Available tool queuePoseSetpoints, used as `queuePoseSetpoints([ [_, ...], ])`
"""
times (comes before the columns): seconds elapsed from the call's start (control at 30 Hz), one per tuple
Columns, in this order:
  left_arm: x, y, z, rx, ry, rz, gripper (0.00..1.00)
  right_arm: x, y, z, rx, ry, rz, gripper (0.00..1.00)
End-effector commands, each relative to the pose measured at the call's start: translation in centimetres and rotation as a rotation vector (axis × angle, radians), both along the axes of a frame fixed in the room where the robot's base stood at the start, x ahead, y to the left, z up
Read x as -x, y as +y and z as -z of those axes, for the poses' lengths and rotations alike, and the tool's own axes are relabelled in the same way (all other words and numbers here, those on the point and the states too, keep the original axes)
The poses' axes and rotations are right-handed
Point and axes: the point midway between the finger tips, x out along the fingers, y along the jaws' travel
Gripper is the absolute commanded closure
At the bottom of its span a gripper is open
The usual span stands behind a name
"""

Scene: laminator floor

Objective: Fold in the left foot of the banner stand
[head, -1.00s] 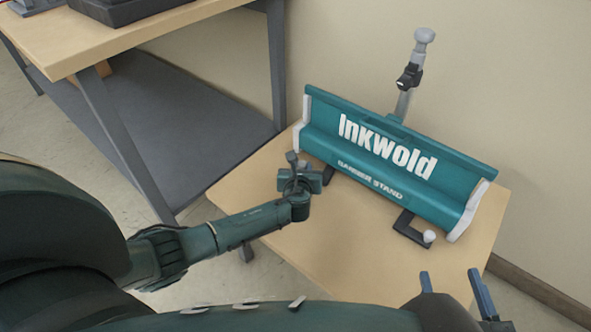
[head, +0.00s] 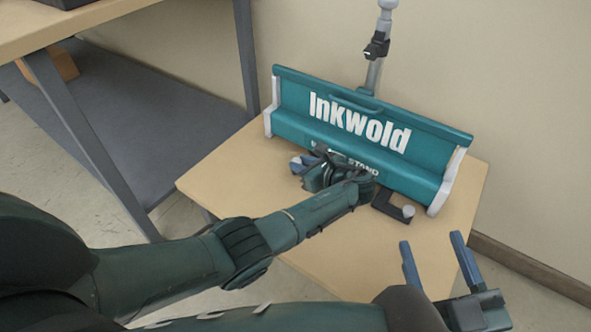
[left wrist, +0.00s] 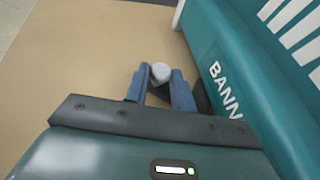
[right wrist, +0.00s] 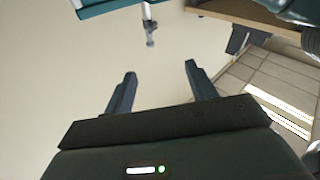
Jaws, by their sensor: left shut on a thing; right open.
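The teal banner stand (head: 365,140) sits on a small wooden table (head: 225,175), its printed front towards me. Its right foot (head: 394,206), a dark bracket with a pale knob, sticks out at the front right. My left gripper (head: 305,163) is at the front left of the stand and hides most of the left foot in the head view. In the left wrist view its blue fingers (left wrist: 161,90) are shut on the left foot's pale grey knob (left wrist: 161,72), close beside the teal housing. My right gripper (head: 438,262) is open and empty, off the table's front right; its fingers show in the right wrist view (right wrist: 160,88).
A grey pole (head: 376,60) with a dark clamp rises behind the stand against the wall. A larger workbench (head: 110,15) with a grey lower shelf stands at the left. The small table's left and front areas are bare.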

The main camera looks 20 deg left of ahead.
Motion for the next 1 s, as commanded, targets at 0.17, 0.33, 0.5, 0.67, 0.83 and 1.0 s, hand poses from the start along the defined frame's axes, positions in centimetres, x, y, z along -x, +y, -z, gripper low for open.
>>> queuePoseSetpoints([
  [0.17,-0.23,-0.65,0.40,-0.001,-0.002,-0.083,1.00,-0.09,0.35,0.47,-0.053,-0.004,-0.021,0.44],
  [0.33,-0.33,-0.96,0.18,-0.001,-0.002,-0.125,1.00,-0.06,0.51,0.29,-0.081,-0.003,-0.033,0.44],
  [0.5,-0.35,-1.02,0.07,-0.001,-0.002,-0.141,1.00,-0.05,0.57,0.14,-0.093,-0.002,-0.039,0.44],
  [0.67,-0.35,-1.01,0.00,-0.001,-0.001,-0.143,1.00,-0.05,0.58,0.09,-0.095,-0.001,-0.038,0.44],
  [0.83,-0.35,-0.99,0.00,-0.001,-0.001,-0.143,1.00,-0.05,0.57,0.08,-0.095,-0.001,-0.038,0.44],
  [1.0,-0.36,-1.00,0.00,-0.001,-0.001,-0.142,0.62,-0.05,0.57,0.08,-0.094,-0.001,-0.038,0.44],
])
